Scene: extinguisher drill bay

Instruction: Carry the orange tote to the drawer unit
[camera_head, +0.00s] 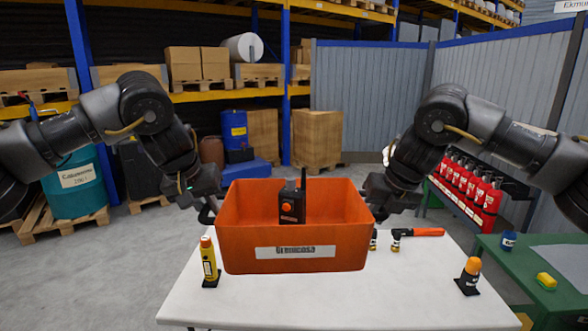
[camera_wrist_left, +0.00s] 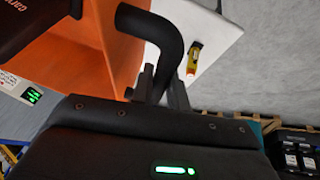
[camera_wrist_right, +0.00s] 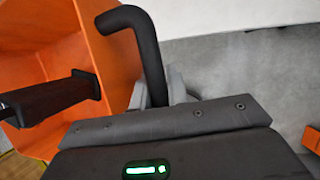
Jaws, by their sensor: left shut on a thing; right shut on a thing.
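The orange tote (camera_head: 295,238) is an open box with a white label on its front, and it looks level. A black handset (camera_head: 292,203) with an orange button and an antenna stands inside it. My left gripper (camera_head: 208,203) is shut on the tote's black handle (camera_wrist_left: 158,32) at the left side. My right gripper (camera_head: 376,203) is shut on the other black handle (camera_wrist_right: 140,35) at the right side. The tote appears held above the white table (camera_head: 330,300). I cannot make out a drawer unit in these views.
A yellow-and-black bottle (camera_head: 208,262), an orange-capped item (camera_head: 470,275) and an orange-handled tool (camera_head: 420,232) are on the white table. A green table (camera_head: 530,262) stands at right, before red extinguishers (camera_head: 480,193). Shelving (camera_head: 290,90) fills the back. Grey floor (camera_head: 120,270) is open at left.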

